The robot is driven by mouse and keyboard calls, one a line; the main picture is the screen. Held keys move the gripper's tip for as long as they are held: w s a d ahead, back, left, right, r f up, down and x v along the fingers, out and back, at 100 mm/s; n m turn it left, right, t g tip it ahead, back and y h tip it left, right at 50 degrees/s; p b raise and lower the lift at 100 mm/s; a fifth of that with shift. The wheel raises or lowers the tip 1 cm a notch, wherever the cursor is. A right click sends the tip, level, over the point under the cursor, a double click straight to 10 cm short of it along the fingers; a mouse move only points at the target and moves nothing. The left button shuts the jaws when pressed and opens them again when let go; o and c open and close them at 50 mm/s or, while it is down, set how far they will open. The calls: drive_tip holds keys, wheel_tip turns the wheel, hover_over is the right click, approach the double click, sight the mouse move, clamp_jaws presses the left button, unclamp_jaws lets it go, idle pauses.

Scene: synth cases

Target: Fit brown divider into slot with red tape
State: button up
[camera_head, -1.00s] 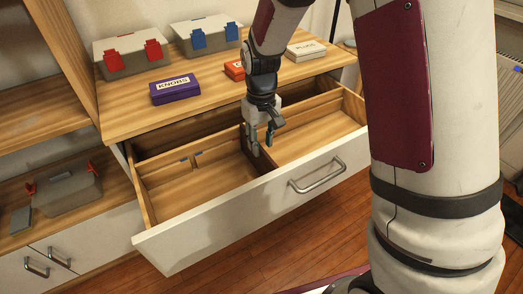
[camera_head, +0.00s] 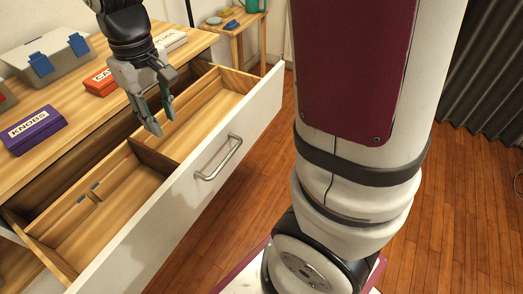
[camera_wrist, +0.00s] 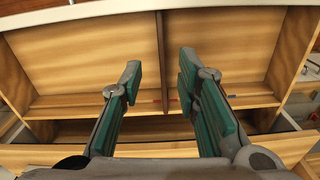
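The brown divider (camera_head: 153,161) stands upright across the middle of the open drawer (camera_head: 205,195). In the wrist view the divider (camera_wrist: 162,58) is seen nearly edge-on and runs from the drawer front to the back rail. A small red tape mark (camera_head: 129,155) is at the divider's far end. It cannot be told whether the divider is fully down in its slot. My gripper (camera_head: 162,120) is above the divider with its fingers apart and nothing between them. In the wrist view the open gripper (camera_wrist: 159,75) has one finger on each side of the divider's line.
A purple KNOBS box (camera_head: 33,130), an orange box (camera_head: 102,82) and a grey case with blue latches (camera_head: 50,58) stand on the top. A side table (camera_head: 236,27) is behind.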

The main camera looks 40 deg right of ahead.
drive_tip(key=s+d+r+m, duration=0.1)
drive_tip(key=s+d+r, duration=0.1)
drive_tip(key=s, duration=1)
drive_tip(key=s+d+r+m, duration=0.1)
drive_tip(key=s+r, duration=0.3)
drive_tip(key=s, duration=0.9)
drive_tip(key=shift+s+d+m+t, duration=0.3)
drive_tip(key=shift+d+t, duration=0.05)
drive_tip(key=shift+t, duration=0.05)
wheel_tip(320, 180, up, 20)
drive_tip(key=t+p, duration=0.3)
drive_tip(key=p, duration=1.5)
drive_tip(key=shift+a+f, duration=0.15)
drive_tip(key=shift+f, duration=0.05)
